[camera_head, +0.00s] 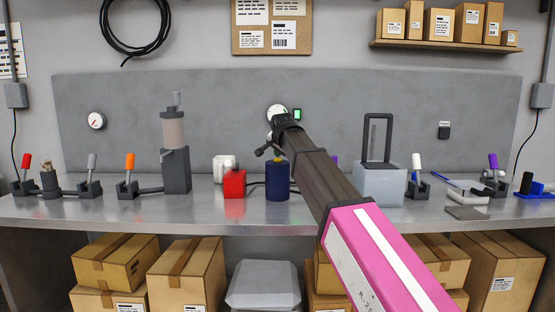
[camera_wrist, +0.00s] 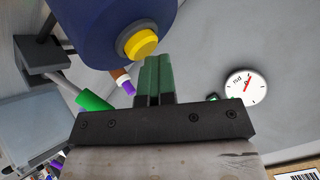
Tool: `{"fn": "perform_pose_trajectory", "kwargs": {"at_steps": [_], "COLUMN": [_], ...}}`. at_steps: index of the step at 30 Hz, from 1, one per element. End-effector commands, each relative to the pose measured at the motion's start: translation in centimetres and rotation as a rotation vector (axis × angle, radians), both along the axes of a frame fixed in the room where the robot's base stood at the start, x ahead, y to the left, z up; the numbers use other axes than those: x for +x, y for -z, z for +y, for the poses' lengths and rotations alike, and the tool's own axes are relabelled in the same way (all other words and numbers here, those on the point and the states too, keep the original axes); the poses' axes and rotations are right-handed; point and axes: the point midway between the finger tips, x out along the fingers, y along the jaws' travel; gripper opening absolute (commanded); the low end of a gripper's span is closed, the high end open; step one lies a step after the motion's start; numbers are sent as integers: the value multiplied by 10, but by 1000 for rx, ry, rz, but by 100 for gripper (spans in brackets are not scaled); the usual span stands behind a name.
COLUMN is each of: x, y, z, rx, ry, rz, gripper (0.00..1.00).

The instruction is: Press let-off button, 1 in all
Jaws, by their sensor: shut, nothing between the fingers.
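A yellow button (camera_head: 279,157) sits on top of an upright dark blue cylinder (camera_head: 277,186) on the bench, right of a red block. In the wrist view the yellow button (camera_wrist: 141,44), with a grey collar, stands out from the blue body (camera_wrist: 105,22). My gripper (camera_head: 271,150) is over the cylinder's top and hides part of the button in the head view. In the wrist view its green fingers (camera_wrist: 155,62) are together and empty, with their tips right beside the button's edge. I cannot tell whether they touch it.
A red block (camera_head: 234,184) stands just left of the cylinder. A grey box with a black frame (camera_head: 380,183) is to the right, and a grey pump-like column (camera_head: 176,168) to the left. Round gauges (camera_head: 96,121) hang on the back panel. Bench space before the cylinder is clear.

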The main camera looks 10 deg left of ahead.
Motion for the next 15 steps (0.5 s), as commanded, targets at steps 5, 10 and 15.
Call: {"fn": "perform_pose_trajectory", "kwargs": {"at_steps": [5, 10, 15], "x": [-1, -1, -1], "y": [-10, -13, -14], "z": [0, 0, 0], "rx": [0, 1, 1], "ry": [0, -1, 0], "rz": [1, -1, -3], "gripper": [0, 0, 0]}}
